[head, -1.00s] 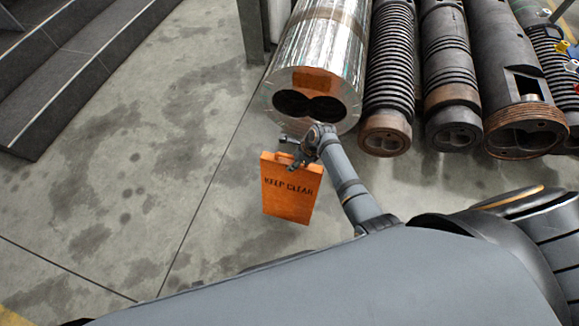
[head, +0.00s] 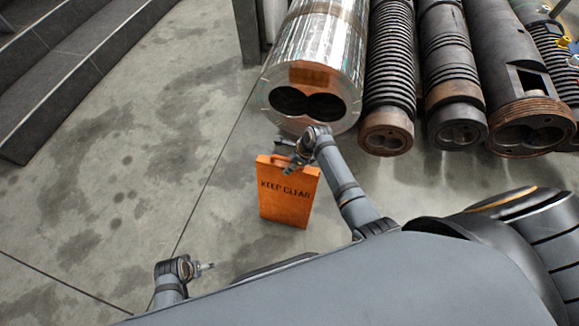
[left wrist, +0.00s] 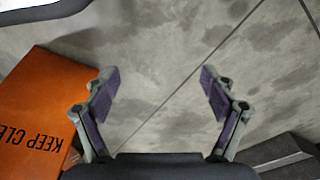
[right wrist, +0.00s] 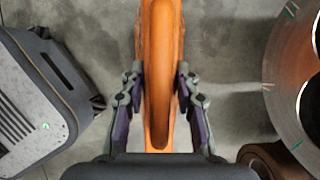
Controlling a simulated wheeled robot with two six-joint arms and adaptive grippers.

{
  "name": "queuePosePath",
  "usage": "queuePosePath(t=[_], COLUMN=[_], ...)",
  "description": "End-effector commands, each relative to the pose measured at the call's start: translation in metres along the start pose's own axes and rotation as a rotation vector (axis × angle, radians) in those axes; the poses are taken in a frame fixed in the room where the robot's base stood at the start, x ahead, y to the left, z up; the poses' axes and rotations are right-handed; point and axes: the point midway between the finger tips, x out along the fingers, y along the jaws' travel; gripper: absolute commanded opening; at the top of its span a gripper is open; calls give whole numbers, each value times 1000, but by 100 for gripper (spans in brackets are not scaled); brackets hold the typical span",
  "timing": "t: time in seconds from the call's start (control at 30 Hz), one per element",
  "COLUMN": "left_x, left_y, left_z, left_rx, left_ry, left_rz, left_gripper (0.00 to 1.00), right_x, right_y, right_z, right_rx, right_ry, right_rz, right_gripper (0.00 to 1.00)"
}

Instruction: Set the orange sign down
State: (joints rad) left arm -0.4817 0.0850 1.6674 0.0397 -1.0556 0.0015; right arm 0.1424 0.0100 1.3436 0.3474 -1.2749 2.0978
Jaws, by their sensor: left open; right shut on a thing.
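The orange sign (head: 286,203) with "KEEP CLEAR" on it is upright in front of the foil-wrapped barrel in the head view. My right gripper (head: 292,160) is shut on its top edge. In the right wrist view the sign's top (right wrist: 160,75) runs between the fingers of that gripper (right wrist: 159,95). I cannot tell for sure whether its lower edge touches the floor. My left gripper (head: 207,266) is at the lower left of the head view. In the left wrist view this gripper (left wrist: 162,85) is open and empty, with the sign (left wrist: 45,110) to its left.
The foil-wrapped twin barrel (head: 318,65) lies just behind the sign. Several dark barrels (head: 388,80) lie to its right. Grey steps (head: 70,70) stand at the upper left. The concrete floor (head: 110,190) left of the sign is clear.

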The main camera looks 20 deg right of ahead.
Motion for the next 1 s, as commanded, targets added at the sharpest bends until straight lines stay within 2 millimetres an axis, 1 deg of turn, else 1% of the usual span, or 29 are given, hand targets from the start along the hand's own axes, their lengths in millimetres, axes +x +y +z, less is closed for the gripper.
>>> queuePosePath(t=[0.37,0.4,0.53,0.57,0.83,0.93,1.0], left_x=[-2,-1,-1,-1,-1,-2,8], left_y=[0,0,0,0,0,0,-3], left_z=[0,0,0,0,0,-1,5], left_rx=[0,0,0,0,0,0,-1], left_ry=[-1,-1,-1,-1,-1,2,0], left_rz=[1,1,1,1,1,0,-6], left_gripper=[84,84,84,84,84,84,84], right_x=[0,2,2,2,2,-4,-13], right_y=[-1,0,0,0,0,0,0], right_z=[1,-1,-1,-1,-1,0,1], right_rx=[0,0,0,0,0,0,1], right_ry=[-3,0,0,0,0,0,0], right_rz=[-2,1,1,1,0,-1,-1], right_gripper=[0,34,51,54,54,54,54])
